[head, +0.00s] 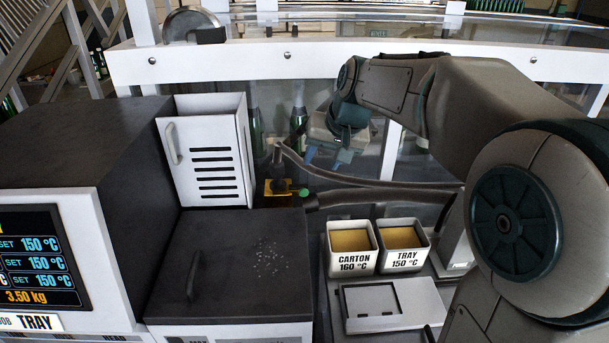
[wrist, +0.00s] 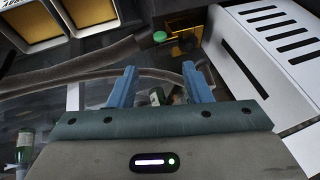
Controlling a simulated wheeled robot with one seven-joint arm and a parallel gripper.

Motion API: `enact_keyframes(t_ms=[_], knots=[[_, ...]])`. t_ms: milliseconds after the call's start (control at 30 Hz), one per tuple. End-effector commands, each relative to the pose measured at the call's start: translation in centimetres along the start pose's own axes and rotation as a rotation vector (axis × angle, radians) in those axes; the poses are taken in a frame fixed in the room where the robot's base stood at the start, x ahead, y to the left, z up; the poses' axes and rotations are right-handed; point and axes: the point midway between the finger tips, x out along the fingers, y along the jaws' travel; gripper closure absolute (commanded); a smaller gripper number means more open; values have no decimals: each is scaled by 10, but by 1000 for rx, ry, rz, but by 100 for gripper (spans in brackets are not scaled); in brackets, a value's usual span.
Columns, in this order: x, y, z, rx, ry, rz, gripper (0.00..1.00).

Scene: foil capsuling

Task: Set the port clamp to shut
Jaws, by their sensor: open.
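What looks like the port clamp is a small lever with a green knob (head: 303,192) beside a yellow-orange fitting (head: 279,188), at the end of a dark hose behind the black-lidded box. In the wrist view the green knob (wrist: 160,37) shows just ahead of the fingertips, with the yellow fitting (wrist: 178,48) next to it. Whether the clamp stands open or shut I cannot tell. My gripper (head: 326,159) hangs above and right of the knob, with its blue fingers apart and empty; the wrist view shows the open fingers (wrist: 159,68) too, not touching the knob.
Dark hoses (head: 385,196) run right from the fitting, below my gripper. A white slotted door (head: 205,150) stands at left, beside the black-lidded box (head: 230,255). Green bottles (head: 298,118) stand behind the clear panel.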

Motion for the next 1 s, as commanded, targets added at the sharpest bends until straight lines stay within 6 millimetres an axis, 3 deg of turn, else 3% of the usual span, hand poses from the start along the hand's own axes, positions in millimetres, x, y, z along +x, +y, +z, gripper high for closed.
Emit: enact_keyframes(t_ms=[700, 1000], knots=[[112, -2, 2, -5, -4, -3, 55], [135, -1, 1, -3, -1, -1, 55]])
